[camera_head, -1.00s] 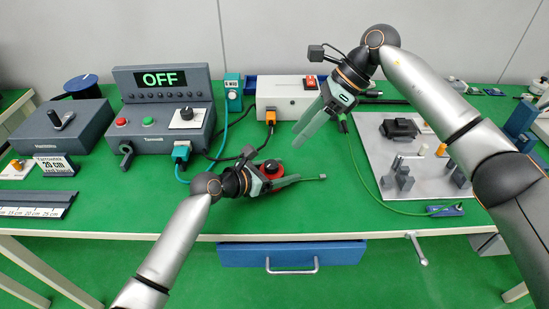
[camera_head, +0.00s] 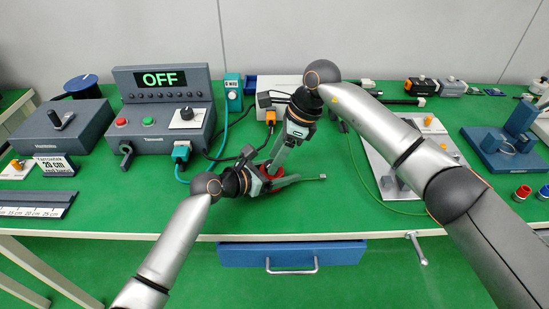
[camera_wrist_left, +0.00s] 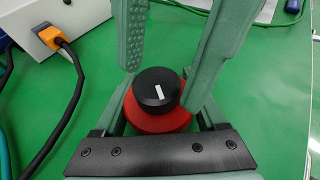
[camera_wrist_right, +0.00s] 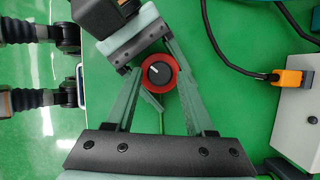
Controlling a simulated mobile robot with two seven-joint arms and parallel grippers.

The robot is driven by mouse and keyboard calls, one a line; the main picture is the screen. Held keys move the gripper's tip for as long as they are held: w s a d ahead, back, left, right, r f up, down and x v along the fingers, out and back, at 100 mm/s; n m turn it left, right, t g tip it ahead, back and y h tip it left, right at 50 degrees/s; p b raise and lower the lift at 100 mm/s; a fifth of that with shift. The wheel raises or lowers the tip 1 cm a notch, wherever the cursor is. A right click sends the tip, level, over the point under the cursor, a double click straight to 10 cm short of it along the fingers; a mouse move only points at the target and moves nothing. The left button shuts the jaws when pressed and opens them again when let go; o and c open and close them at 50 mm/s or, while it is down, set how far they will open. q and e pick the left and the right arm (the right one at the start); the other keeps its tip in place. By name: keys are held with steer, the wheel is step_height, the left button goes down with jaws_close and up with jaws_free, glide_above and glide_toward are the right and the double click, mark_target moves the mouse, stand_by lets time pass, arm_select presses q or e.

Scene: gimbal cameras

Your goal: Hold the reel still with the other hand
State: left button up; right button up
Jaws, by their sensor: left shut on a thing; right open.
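The red reel with a black top and white mark (camera_wrist_left: 157,100) stands on the green bench; it also shows in the right wrist view (camera_wrist_right: 160,75). In the head view it is mostly hidden by the grippers.
Left stands a grey control box (camera_head: 160,128) reading OFF. Behind is a white box (camera_head: 285,84) with dark and orange-plugged cables. A pale plate (camera_head: 385,150) with parts lies right, partly behind my right arm. Bare bench lies in front of the grippers.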

steer(key=shift+a+f, duration=0.15)
steer(key=shift+f, duration=0.35)
jaws_close()
